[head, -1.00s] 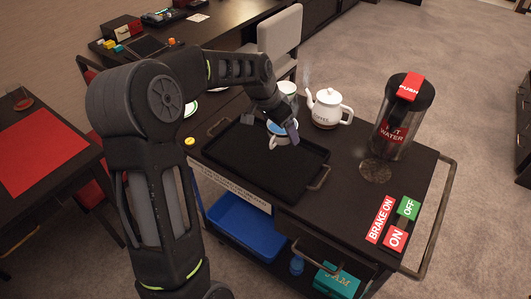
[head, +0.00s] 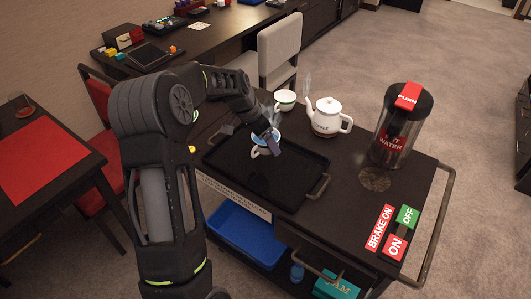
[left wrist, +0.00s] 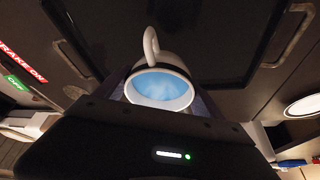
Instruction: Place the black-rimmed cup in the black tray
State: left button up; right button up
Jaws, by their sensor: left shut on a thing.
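I cannot tell whether the cup's base touches the tray. The tray (left wrist: 200,75) also shows behind the cup in the left wrist view. My right gripper is not in view.
A second white cup (head: 285,101) and a steaming white teapot (head: 326,119) stand behind the tray. A hot water dispenser (head: 398,135) stands to the right. The tray's near half is bare. Brake labels (head: 380,228) mark the trolley's right corner.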

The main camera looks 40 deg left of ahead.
aim_at(266, 152)
pick_arm(q)
jog(key=shift+f, duration=0.85)
jog(key=shift+f+p, duration=0.4)
jog(key=shift+f, duration=1.45)
jog(key=shift+f, duration=0.1)
jog(key=o, duration=1.9)
